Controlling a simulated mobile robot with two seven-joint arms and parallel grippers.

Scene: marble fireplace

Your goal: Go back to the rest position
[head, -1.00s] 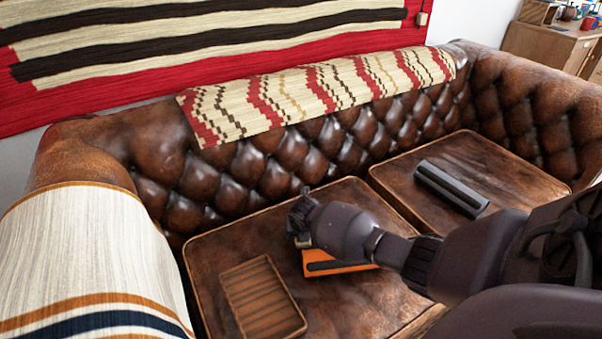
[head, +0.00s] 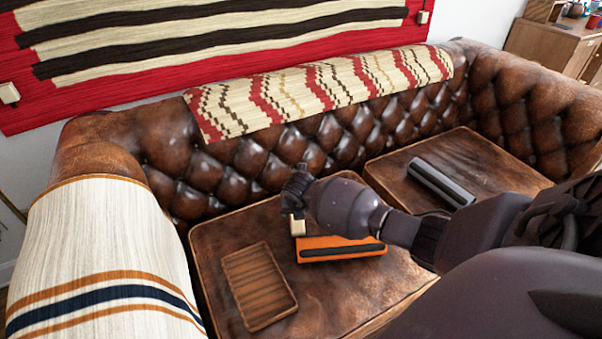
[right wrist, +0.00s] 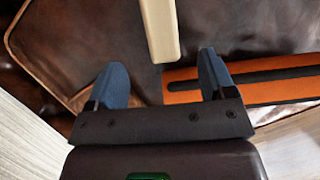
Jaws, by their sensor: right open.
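My right arm comes in from the right in the head view, with its gripper (head: 295,206) over the left seat cushion of the brown sofa. The right wrist view shows the two blue fingers of this gripper (right wrist: 163,60) spread apart. A cream block (head: 297,227) shows just below the gripper in the head view. In the right wrist view the cream block (right wrist: 158,25) lies beyond the fingertips, apart from both fingers. Whether it rests on the cushion is unclear. An orange case with a black strip (head: 325,254) lies on the cushion beside it. My left gripper is out of view.
A slatted wooden tray (head: 236,262) lies on the left cushion. A dark long box (head: 440,182) lies on the right cushion. The tufted backrest (head: 230,165) stands behind, and a striped cloth (head: 95,240) covers the left armrest. The front of the left cushion is bare.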

